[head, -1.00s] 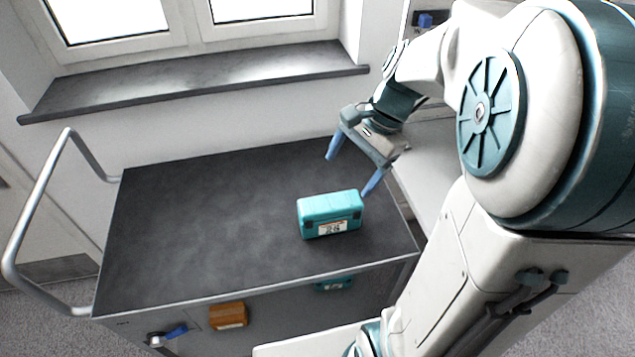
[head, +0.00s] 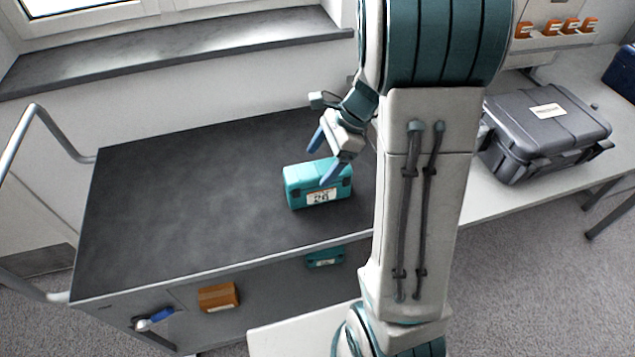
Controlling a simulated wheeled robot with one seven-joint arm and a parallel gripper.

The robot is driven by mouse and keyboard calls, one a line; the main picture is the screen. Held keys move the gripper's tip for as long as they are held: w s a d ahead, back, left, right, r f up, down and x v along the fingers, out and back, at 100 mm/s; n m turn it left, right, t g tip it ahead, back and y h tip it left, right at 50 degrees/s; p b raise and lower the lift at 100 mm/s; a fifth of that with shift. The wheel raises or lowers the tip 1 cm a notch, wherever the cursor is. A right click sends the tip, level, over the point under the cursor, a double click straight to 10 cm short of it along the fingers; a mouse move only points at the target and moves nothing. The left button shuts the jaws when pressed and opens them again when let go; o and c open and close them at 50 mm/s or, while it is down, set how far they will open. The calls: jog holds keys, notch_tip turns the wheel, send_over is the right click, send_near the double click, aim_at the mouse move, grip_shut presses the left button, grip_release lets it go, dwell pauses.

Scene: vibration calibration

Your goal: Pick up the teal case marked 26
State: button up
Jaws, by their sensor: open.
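The teal case (head: 303,188) marked 26 stands on the dark top of the cart (head: 180,215), near its right front part. Its white label faces the front. My gripper (head: 322,160) is open, with its two blue fingers apart and pointing down and to the left. In the picture the fingers overlap the case's upper edge and right part. I cannot tell whether they touch it or hang above and behind or in front of it. Nothing is seen between the fingers.
A second teal case (head: 325,258) and an orange-brown box (head: 219,297) are on the cart's lower level. A grey hard case (head: 548,130) lies on a white table at right. The cart's left top is clear. A window sill (head: 170,50) runs behind.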

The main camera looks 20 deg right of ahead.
aim_at(314, 177)
jog(key=shift+s+d+b+x, duration=0.1)
jog(key=shift+s+b+x, duration=0.1)
jog(key=shift+x, duration=1.1)
jog(key=shift+s+d+b+x, duration=0.1)
jog(key=shift+s+b+x, duration=0.05)
jog(key=shift+x, duration=1.2)
jog(key=shift+f, duration=0.15)
jog(key=c, duration=1.4)
